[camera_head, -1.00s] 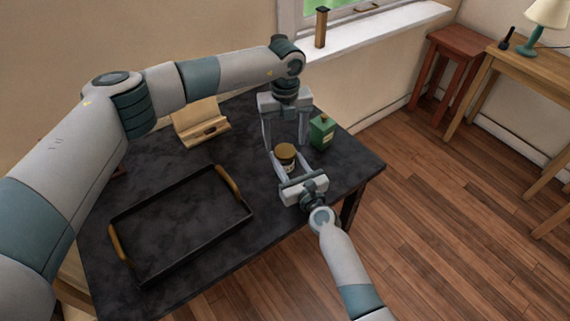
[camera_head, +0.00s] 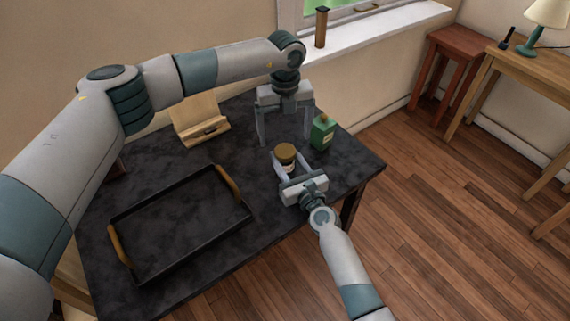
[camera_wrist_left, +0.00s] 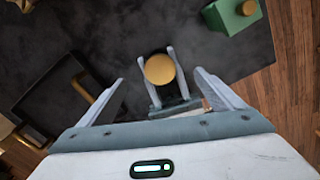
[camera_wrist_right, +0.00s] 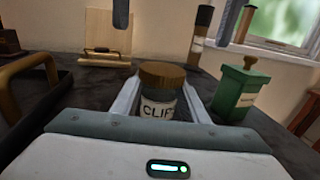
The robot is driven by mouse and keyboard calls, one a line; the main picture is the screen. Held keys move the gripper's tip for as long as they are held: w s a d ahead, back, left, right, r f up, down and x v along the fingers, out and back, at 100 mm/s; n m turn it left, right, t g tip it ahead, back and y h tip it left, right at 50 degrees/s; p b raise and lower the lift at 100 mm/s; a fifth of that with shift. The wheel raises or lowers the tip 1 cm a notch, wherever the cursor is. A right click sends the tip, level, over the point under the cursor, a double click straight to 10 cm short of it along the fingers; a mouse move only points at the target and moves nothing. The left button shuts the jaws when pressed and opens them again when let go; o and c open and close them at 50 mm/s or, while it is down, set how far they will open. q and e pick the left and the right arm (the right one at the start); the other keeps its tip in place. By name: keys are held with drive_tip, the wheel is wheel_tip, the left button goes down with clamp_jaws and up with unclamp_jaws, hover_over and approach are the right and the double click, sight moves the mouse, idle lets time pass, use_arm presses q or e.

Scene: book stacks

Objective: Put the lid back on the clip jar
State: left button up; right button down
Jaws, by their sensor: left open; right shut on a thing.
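The clip jar (camera_wrist_right: 158,110) stands upright, its label partly readable as "CLIP" in the right wrist view. The brown round lid (camera_wrist_right: 162,76) sits on top of the jar, looking level; the lid also shows in the head view (camera_head: 286,150) and from above in the left wrist view (camera_wrist_left: 160,69). My right gripper (camera_head: 285,160) is shut on the jar, one finger on each side below the lid. My left gripper (camera_head: 286,141) is open and empty, pointing down above and behind the lid, apart from it. The jar's base is hidden by the right gripper.
A black tray (camera_head: 182,262) with wooden handles lies at the left of the dark table (camera_head: 265,225). A wooden stand (camera_head: 199,125) is at the back.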

use_arm(q)
wheel_tip(320, 180, up, 11)
drive_tip(key=shift+r, duration=0.15)
idle(0.4)
use_arm(e)
drive_tip(key=c, duration=1)
unclamp_jaws()
drive_tip(key=shift+s+d, duration=0.1)
drive_tip(key=shift+s, duration=0.05)
drive_tip(key=v, duration=1.5)
drive_tip(key=shift+s+d, duration=0.1)
drive_tip(key=shift+s, duration=0.2)
use_arm(q)
drive_tip(key=shift+f+b, duration=0.35)
use_arm(e)
drive_tip(key=shift+v, duration=0.8)
drive_tip(key=shift+w+r, duration=0.1)
